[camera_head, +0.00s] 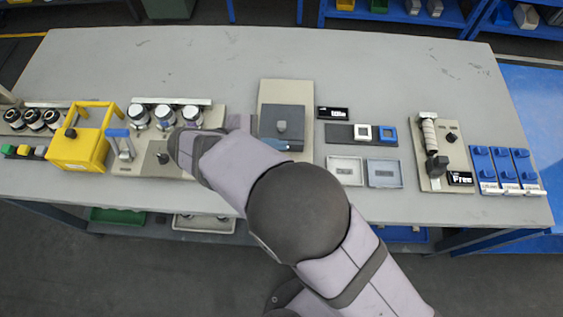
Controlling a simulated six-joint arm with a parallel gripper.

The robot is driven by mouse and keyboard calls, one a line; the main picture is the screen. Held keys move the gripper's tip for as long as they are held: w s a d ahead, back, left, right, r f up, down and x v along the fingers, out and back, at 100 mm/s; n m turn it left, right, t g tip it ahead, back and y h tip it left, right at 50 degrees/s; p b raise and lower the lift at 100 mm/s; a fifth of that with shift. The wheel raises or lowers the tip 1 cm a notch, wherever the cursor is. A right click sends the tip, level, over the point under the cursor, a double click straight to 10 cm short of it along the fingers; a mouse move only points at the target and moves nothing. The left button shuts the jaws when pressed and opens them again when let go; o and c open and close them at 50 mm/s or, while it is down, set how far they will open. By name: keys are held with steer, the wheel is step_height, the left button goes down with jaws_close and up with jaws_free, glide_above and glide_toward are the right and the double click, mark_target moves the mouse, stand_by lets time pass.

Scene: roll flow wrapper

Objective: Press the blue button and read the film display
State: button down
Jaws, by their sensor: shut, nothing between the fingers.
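A blue square button (387,134) sits at the right end of a dark strip on the table, right of a white square button (362,133). A small black display (333,113) stands just behind the strip and shows white text that looks like "Idle". My arm reaches from the lower right to the left of the table, well left of the blue button. A pale wrist part of mine shows behind the arm, left of the grey machine. My gripper itself is hidden behind my arm. Nothing touches the blue button.
A grey boxy machine (282,125) stands left of the strip. Two shallow trays (345,182) lie in front of it. A beige panel with a roller (430,180) and another display reading "Free" (460,178) stand right. A yellow frame (78,150) is left. The table's back is clear.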

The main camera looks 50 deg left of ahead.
steer(key=shift+f+b, duration=2.75)
steer(key=shift+f, duration=1.35)
steer(key=shift+f, duration=0.1)
steer(key=shift+f+b, duration=0.3)
steer(key=shift+f, duration=0.05)
steer(key=shift+f+b, duration=0.3)
steer(key=shift+f, duration=0.15)
steer(key=shift+r+p, duration=0.7)
steer(key=shift+r, duration=0.2)
steer(key=shift+r+p, duration=1.85)
steer(key=shift+r, duration=0.7)
